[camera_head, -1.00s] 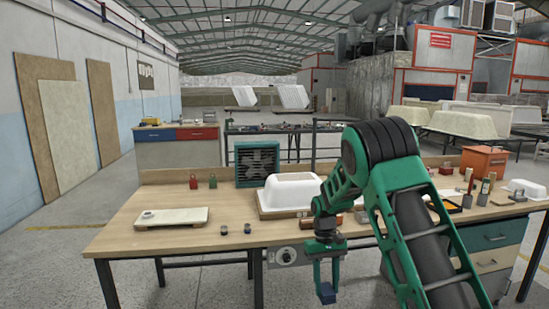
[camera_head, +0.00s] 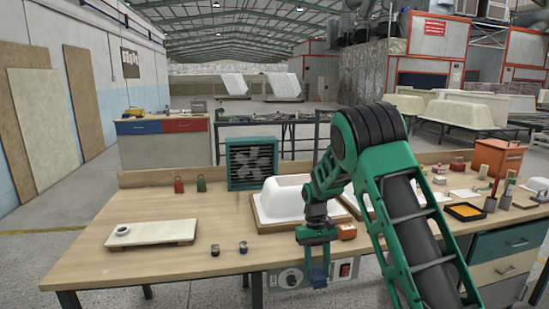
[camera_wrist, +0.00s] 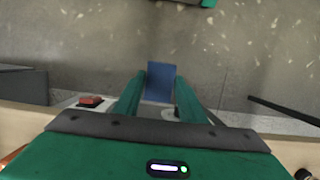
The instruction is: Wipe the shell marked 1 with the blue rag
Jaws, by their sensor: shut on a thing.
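My gripper (camera_head: 319,262) hangs in front of the bench's front edge, pointing down. It is shut on the blue rag (camera_head: 319,279), a small dark blue block-like piece. The blue rag also shows between my green fingers in the wrist view (camera_wrist: 160,80), with grey floor beyond it. A white shell (camera_head: 281,203) lies upside down on a wooden base on the bench, behind and left of my gripper. Another small white shell (camera_head: 538,185) is at the right edge. My arm hides part of the bench between them. I cannot read a number on either shell.
A control panel (camera_head: 290,279) hangs under the front edge. The bench's left front is mostly clear.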

